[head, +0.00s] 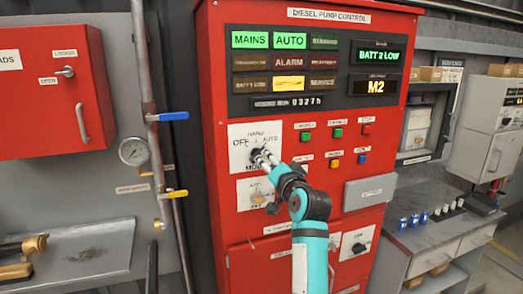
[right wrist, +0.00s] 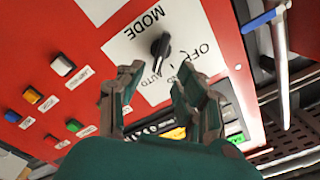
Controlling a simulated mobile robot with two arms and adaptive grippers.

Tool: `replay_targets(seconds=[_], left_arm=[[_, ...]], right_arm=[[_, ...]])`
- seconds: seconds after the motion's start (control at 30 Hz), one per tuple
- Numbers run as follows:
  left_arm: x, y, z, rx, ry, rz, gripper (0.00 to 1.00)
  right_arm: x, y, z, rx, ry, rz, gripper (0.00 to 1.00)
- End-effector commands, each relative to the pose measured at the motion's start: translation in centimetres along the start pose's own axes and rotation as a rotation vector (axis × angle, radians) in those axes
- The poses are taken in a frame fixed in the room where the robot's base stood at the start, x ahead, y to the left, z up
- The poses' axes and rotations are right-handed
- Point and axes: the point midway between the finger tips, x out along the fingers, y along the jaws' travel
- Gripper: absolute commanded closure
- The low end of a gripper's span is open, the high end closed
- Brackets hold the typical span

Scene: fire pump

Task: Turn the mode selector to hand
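The mode selector is a black knob (right wrist: 160,46) on a white plate, seen upside down in the right wrist view. Its lower end points toward the AUTO label. In the head view its plate (head: 238,150) shows HAND, OFF and AUTO, and my gripper mostly hides the knob. My right gripper (head: 264,157) is in front of the plate. In the right wrist view its fingers (right wrist: 158,82) are apart with nothing between them. The knob is just beyond the fingertips, apart from them. My left gripper is not in view.
The red pump panel (head: 222,90) has AUTO and MAINS lit green. Several small push buttons (head: 338,133) are right of the selector. A second knob (head: 258,197) is below it. Pipes with a blue lever (head: 173,116) and a gauge (head: 133,151) stand to the left.

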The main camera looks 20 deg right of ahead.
Motion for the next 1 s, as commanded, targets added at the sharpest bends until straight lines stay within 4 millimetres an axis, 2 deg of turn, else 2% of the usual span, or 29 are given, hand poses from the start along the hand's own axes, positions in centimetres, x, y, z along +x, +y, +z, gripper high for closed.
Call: replay_targets(seconds=[0.1, 0.3, 0.5, 0.77, 1.0], left_arm=[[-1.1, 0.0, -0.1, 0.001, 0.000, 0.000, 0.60], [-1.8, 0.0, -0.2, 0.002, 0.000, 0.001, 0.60], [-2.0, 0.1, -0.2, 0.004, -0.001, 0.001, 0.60], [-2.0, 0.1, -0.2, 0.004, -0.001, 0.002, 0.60], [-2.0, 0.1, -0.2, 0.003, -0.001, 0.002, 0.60]], right_arm=[[2.6, -0.2, -0.2, -0.001, -0.002, 0.003, 0.64], [5.5, -0.1, -0.1, 0.000, -0.001, 0.001, 0.64], [6.5, 0.0, -0.1, -0.001, 0.001, 0.000, 0.64], [6.6, 0.1, 0.0, -0.001, 0.001, 0.001, 0.64], [6.6, 0.1, 0.0, -0.001, 0.001, 0.001, 0.94]])
